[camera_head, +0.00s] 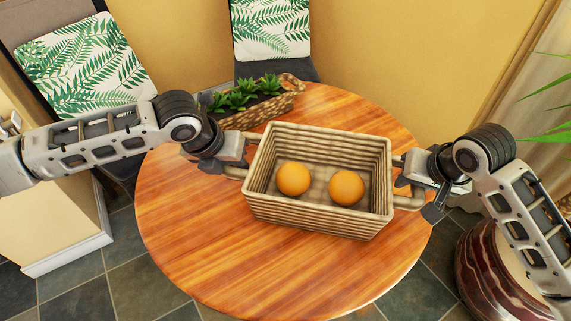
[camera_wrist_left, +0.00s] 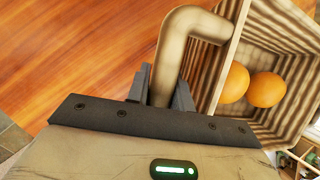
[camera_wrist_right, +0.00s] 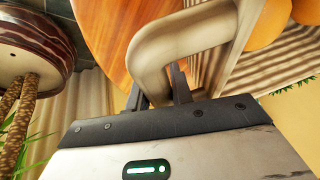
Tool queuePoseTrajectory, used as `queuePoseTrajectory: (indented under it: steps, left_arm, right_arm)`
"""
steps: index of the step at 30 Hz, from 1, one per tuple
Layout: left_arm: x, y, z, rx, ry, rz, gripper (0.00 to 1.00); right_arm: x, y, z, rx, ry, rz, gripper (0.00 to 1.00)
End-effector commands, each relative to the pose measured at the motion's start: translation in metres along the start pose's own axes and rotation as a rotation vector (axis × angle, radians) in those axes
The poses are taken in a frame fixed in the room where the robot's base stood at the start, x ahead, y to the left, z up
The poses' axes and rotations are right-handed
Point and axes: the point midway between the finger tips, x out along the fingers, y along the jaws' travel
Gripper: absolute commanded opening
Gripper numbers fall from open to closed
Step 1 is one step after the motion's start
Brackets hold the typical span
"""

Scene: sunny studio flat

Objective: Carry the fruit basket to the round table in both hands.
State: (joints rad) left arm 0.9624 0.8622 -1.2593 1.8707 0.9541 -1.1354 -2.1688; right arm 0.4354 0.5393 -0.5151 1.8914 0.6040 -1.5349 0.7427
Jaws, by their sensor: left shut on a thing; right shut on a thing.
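The fruit basket (camera_head: 320,225) is a rectangular woven box with two oranges, the left one (camera_head: 293,178) and the right one (camera_head: 346,188), lying inside. It is over the round wooden table (camera_head: 200,250); I cannot tell whether its bottom touches the top. My left gripper (camera_head: 237,168) is shut on the handle at the basket's left end; this handle (camera_wrist_left: 165,65) shows between the fingers in the left wrist view. My right gripper (camera_head: 412,190) is shut on the right-end handle (camera_wrist_right: 150,60). The basket looks about level.
A woven planter (camera_head: 262,110) with green succulents stands at the table's back, close behind the basket. Chairs with leaf-print cushions (camera_head: 272,30) stand behind the table. A dark red pot (camera_head: 490,270) stands at the right. The table's front and left are clear.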

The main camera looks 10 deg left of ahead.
Motion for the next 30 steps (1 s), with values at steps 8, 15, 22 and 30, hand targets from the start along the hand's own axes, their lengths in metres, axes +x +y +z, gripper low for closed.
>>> queuePoseTrajectory:
  steps: [8, 15, 22, 30]
  left_arm:
    - [0.002, 0.002, -0.001, -0.001, 0.0, 0.003, 0.44]
    - [-0.005, 0.001, 0.0, -0.001, -0.002, 0.0, 0.44]
    - [-0.048, 0.002, 0.001, 0.0, -0.005, 0.002, 0.44]
    - [-0.1, 0.002, 0.0, -0.002, -0.003, 0.003, 0.44]
  right_arm:
    - [0.002, 0.002, 0.0, 0.001, 0.001, 0.003, 0.44]
    - [0.002, 0.001, 0.001, 0.0, 0.0, 0.001, 0.44]
    - [0.002, 0.001, 0.001, 0.0, 0.0, 0.0, 0.44]
    - [0.002, 0.001, 0.001, 0.0, 0.0, 0.0, 0.44]
